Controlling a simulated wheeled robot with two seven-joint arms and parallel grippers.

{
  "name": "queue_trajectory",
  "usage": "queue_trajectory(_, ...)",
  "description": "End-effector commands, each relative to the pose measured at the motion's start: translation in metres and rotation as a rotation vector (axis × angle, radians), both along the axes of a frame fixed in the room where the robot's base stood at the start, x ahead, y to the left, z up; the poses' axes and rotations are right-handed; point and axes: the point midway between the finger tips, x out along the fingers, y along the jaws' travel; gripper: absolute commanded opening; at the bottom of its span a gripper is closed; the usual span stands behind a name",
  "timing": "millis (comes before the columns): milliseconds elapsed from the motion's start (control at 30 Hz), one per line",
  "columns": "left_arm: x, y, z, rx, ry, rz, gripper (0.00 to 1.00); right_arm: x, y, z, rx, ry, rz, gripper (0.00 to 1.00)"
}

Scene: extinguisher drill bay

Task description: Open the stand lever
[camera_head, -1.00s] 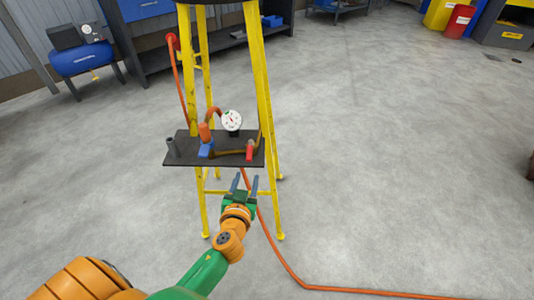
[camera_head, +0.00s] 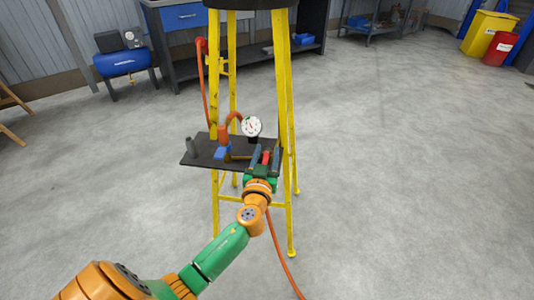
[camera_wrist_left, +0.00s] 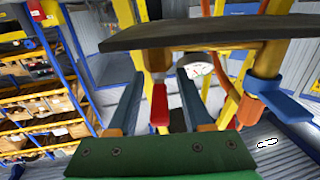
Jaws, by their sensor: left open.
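The stand is a dark plate (camera_head: 203,152) on a yellow frame (camera_head: 284,100) in the head view. A red lever (camera_head: 266,157) sits at the plate's right part, and also shows in the left wrist view (camera_wrist_left: 159,105). A blue lever (camera_head: 222,153) is further left; it also shows at the right of the left wrist view (camera_wrist_left: 282,102). My left gripper (camera_head: 265,160) is open at the plate's front right. Its two fingers lie on either side of the red lever, with gaps visible in the wrist view. My right gripper is not in view.
A round white gauge (camera_head: 251,126) stands just behind the red lever. An orange hose (camera_head: 280,250) trails over the floor below the stand. A blue compressor (camera_head: 121,63) and a workbench (camera_head: 180,60) are behind.

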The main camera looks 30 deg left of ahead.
Motion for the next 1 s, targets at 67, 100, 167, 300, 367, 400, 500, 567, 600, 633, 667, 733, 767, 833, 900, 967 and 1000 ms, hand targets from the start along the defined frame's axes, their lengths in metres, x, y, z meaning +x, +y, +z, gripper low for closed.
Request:
queue_trajectory(67, -0.0001, -0.0002, -0.0002, 0.0, 0.0, 0.0, 0.5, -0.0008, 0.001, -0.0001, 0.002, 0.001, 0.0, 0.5)
queue_trajectory(100, -0.0002, -0.0002, -0.0002, 0.0, 0.0, 0.0, 0.5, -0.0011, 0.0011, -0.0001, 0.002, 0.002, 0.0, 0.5)
queue_trajectory(167, -0.0002, -0.0002, -0.0003, 0.0, 0.001, 0.0, 0.36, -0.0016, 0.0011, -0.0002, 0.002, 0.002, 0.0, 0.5)
queue_trajectory(300, -0.0004, -0.0004, -0.0004, 0.0, 0.001, 0.0, 0.0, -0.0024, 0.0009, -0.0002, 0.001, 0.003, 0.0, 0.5)
queue_trajectory(367, -0.0004, -0.0003, -0.0004, 0.0, 0.001, 0.0, 0.0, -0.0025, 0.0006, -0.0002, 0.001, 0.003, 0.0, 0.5)
queue_trajectory(400, -0.0004, -0.0003, -0.0004, 0.0, 0.001, 0.0, 0.0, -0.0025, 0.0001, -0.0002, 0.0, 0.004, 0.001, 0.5)
queue_trajectory(500, -0.0005, -0.0003, -0.0005, 0.0, 0.001, 0.0, 0.0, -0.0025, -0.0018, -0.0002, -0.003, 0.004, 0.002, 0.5)
queue_trajectory(567, -0.0005, -0.0003, -0.0005, 0.0, 0.001, 0.0, 0.0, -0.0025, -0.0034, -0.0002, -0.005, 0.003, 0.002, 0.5)
queue_trajectory(600, -0.0005, -0.0003, -0.0005, 0.0, 0.001, 0.0, 0.0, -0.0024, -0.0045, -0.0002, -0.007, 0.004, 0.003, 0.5)
queue_trajectory(633, -0.0005, -0.0003, -0.0005, 0.0, 0.001, 0.0, 0.0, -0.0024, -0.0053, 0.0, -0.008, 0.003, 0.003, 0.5)
queue_trajectory(667, -0.0005, -0.0003, -0.0005, 0.0, 0.001, 0.0, 0.0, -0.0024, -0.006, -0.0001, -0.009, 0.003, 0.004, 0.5)
queue_trajectory(733, -0.0005, -0.0003, -0.0006, 0.0, 0.001, 0.0, 0.0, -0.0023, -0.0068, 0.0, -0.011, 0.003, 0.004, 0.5)
queue_trajectory(767, -0.0005, -0.0003, -0.0006, 0.0, 0.001, 0.0, 0.0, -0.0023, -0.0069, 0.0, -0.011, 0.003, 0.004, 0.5)
queue_trajectory(833, -0.0006, -0.0004, -0.0006, 0.0, 0.001, 0.0, 0.0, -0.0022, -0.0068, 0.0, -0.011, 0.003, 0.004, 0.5)
queue_trajectory(900, -0.0006, -0.0004, -0.0007, 0.0, 0.001, 0.0, 0.0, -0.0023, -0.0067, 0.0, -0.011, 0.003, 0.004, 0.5)
queue_trajectory(967, -0.0006, -0.0004, -0.0007, -0.001, 0.002, 0.0, 0.0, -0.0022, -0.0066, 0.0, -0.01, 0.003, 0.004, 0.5)
queue_trajectory(1000, -0.0006, -0.0004, -0.0007, -0.001, 0.002, 0.0, 0.0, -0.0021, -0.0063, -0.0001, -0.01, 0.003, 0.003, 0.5)
